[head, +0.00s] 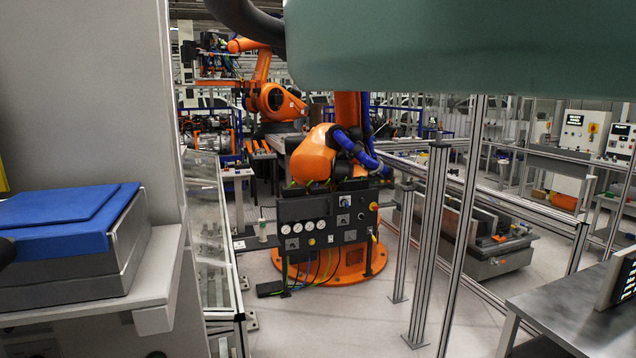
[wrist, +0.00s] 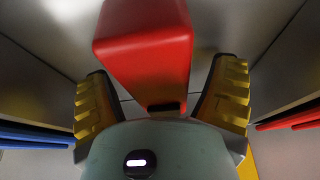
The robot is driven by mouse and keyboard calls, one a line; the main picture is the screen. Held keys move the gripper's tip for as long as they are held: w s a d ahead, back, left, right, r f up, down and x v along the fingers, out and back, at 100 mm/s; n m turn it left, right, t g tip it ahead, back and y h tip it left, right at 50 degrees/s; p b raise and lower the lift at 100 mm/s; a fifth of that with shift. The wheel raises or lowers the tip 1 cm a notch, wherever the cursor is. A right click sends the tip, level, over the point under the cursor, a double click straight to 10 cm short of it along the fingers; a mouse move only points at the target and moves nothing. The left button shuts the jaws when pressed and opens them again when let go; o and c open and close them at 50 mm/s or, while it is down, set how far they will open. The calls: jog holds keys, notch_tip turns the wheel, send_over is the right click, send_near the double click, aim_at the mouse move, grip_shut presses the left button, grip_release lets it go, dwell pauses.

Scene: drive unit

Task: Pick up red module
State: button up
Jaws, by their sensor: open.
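The red module (wrist: 145,58) is a red block that fills the upper middle of the wrist view. A dark slot shows at its lower end. My gripper (wrist: 160,95) has its two yellow ribbed fingers spread, one on each side of the module. Gaps show between the fingers and the module, so it is not gripped. I cannot tell how far the fingertips reach past the module. I do not make out the red module or my gripper in the head view.
In the wrist view, grey panels surround the module, with blue strips (wrist: 35,135) at left and red strips (wrist: 290,122) at right. In the head view, a blue-topped metal box (head: 75,245) sits on a shelf at left. An orange robot (head: 325,150) stands behind metal posts.

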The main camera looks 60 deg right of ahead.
jog(key=c, duration=1.4)
jog(key=shift+r, duration=0.15)
